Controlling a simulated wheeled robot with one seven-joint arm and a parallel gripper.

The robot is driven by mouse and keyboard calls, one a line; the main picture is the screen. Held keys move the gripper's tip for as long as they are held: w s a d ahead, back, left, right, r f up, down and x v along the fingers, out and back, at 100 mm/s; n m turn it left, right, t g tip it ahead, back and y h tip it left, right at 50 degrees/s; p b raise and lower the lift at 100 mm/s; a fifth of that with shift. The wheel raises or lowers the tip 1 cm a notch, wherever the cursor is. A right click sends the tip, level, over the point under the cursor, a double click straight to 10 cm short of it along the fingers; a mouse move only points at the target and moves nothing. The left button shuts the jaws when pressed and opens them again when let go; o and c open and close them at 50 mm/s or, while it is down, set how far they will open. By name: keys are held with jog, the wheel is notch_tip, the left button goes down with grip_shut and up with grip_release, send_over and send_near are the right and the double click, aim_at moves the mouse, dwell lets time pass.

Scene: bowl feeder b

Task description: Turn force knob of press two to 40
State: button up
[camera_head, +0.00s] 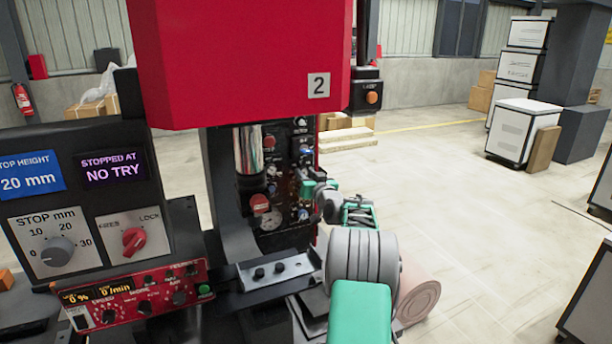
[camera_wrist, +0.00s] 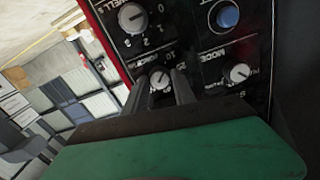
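Press two is the red machine (camera_head: 240,60) with a "2" plate, in the head view. Its dark control panel (camera_head: 300,150) is on the column's right side. My gripper (camera_head: 308,192) is at this panel, small and partly hidden by my arm. In the wrist view, a small round knob (camera_wrist: 160,79) with a white pointer sits between my two dark fingertips (camera_wrist: 161,86). Its scale shows 10 and 20; the rest of the scale and its label are partly covered by the fingers. The fingers are apart on either side of the knob; contact is not clear.
A larger dwell knob (camera_wrist: 132,17), a blue button (camera_wrist: 228,16) and a mode knob (camera_wrist: 240,73) are close around my fingers. A feeder control box (camera_head: 135,298) and a stop height panel (camera_head: 80,210) stand at left. Open floor (camera_head: 450,200) lies to the right.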

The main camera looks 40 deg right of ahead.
grip_shut()
